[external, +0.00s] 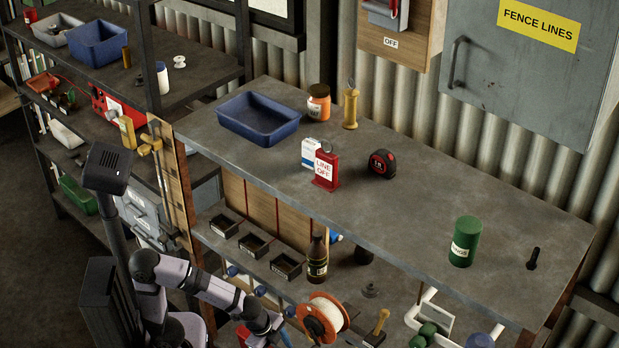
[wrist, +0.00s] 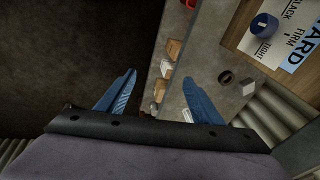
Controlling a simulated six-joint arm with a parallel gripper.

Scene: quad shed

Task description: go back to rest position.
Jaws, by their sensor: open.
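My gripper (wrist: 158,82) shows in the wrist view with its two blue fingers spread apart and nothing between them. In the external view my arm bends low in front of the shelving at the lower left. The wrist end lies near the bottom edge of the picture, below the grey workbench top (external: 400,210). Part of the gripper is hard to make out there.
On the bench stand a blue tray (external: 260,118), a red LINE OFF tin (external: 326,168), a tape measure (external: 382,163) and a green can (external: 464,242). An orange spool (external: 323,318) and dark bottle (external: 317,259) stand on the shelf below, close to my arm.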

